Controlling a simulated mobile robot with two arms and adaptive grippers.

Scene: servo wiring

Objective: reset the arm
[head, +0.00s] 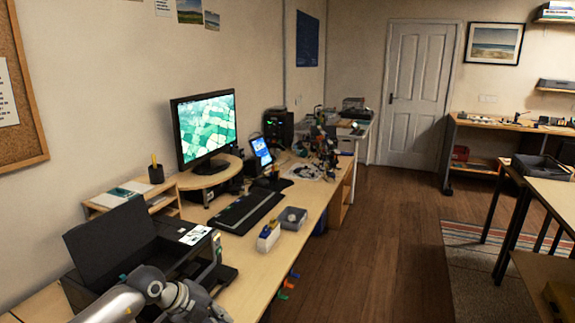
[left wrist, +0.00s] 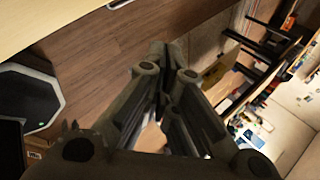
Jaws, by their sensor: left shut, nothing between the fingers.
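My left arm comes in at the bottom left of the head view, in front of the printer, and its gripper end (head: 195,305) is cut by the lower edge. In the left wrist view my left gripper (left wrist: 165,68) is shut and empty, its fingers together over the wooden floor (left wrist: 110,75). It touches nothing that I can see. My right gripper is in neither view.
A black printer (head: 120,245) stands on the long desk (head: 262,262), close to my left arm. A keyboard (head: 245,211), a grey box (head: 292,218) and a monitor (head: 205,128) are farther along. Open floor (head: 375,240) lies right of the desk.

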